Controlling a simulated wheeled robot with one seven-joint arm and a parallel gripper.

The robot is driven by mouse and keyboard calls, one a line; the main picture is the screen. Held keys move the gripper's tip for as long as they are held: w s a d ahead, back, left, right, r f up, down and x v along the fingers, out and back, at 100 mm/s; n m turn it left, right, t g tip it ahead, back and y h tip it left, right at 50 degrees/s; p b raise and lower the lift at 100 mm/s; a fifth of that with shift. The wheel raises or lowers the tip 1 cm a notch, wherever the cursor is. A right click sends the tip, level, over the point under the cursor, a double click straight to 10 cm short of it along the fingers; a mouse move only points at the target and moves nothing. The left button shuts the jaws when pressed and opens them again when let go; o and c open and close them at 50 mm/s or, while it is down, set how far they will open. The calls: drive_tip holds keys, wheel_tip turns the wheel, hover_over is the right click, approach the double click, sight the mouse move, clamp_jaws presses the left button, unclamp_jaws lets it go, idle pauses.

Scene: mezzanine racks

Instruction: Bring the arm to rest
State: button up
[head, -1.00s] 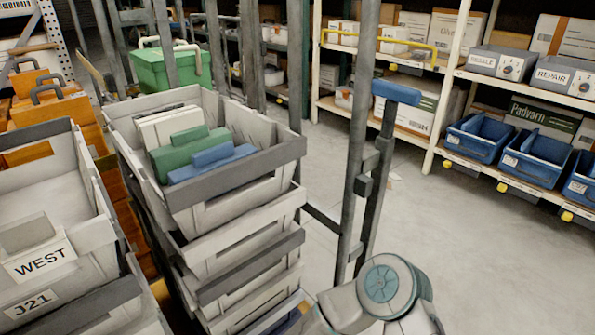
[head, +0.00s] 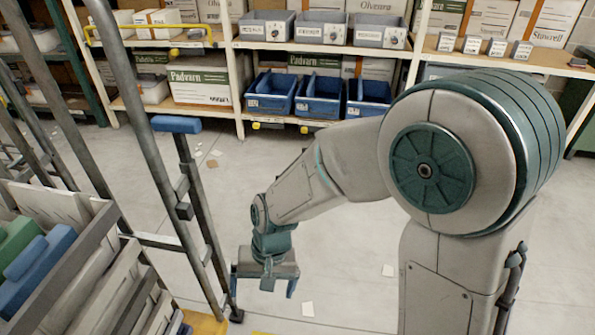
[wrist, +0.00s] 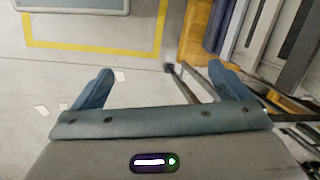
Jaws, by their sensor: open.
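My gripper (head: 264,288) hangs at the end of my arm over the bare floor in the head view, pointing down. It is to the right of the grey metal frame. In the wrist view my gripper (wrist: 165,88) shows its two blue-teal fingers spread wide apart, with only floor and a leg of the frame seen between them. It holds nothing. My arm is bent, reaching left and down from the large joint at the right.
Stacked grey crates (head: 85,258) with green and blue items stand at the left. The upright metal frame (head: 150,120) with a blue top piece is close to my gripper. Racks with blue bins (head: 322,97) stand at the back. The floor (head: 345,255) is open, with paper scraps.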

drive_tip(key=s+d+r+m+t+h+p, duration=0.1)
drive_tip(key=d+r+t+p, duration=0.3)
drive_tip(key=d+r, duration=2.1)
drive_tip(key=m+p, duration=0.1)
drive_tip(key=p, duration=0.5)
drive_tip(key=shift+d+r+t+h, duration=0.2)
drive_tip(key=shift+r+t+h, duration=0.1)
drive_tip(key=shift+r+h, duration=0.1)
